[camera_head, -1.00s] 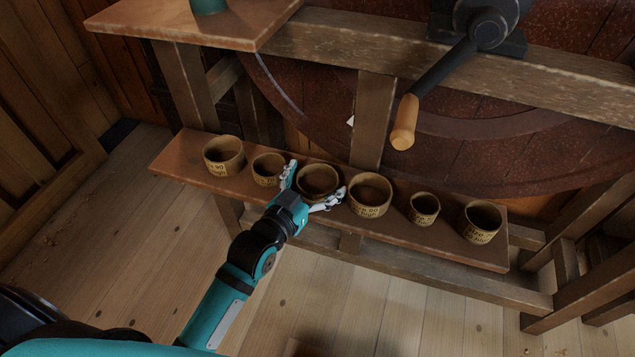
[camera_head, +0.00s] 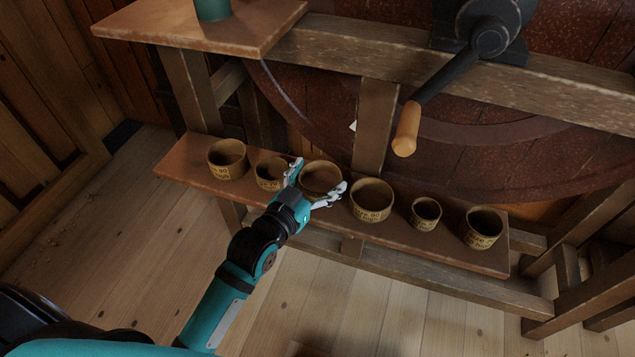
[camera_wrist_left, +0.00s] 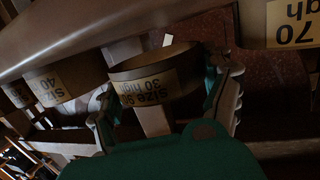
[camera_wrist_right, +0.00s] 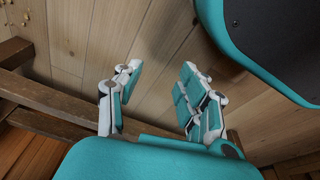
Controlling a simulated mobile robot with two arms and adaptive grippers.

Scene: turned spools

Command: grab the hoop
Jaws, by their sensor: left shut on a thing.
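The hoop (camera_head: 321,193) is a short brown ring with a tan printed label, third from the left in a row of similar rings. My left gripper (camera_head: 319,177) is shut on it, with one white finger on each side. In the left wrist view the hoop (camera_wrist_left: 155,85) sits between the fingers, and its label reads "size 90, 30 high" upside down. It appears held slightly above the shelf. My right gripper (camera_wrist_right: 158,70) is open and empty in the right wrist view, above wooden floor; it does not show in the head view.
Close beside the held hoop stand a smaller ring (camera_head: 270,184) on the left and a larger ring (camera_head: 371,212) on the right. More rings stand along the narrow wooden shelf (camera_head: 180,170). A crank handle (camera_head: 407,130) hangs above. A wooden post (camera_head: 375,125) rises behind.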

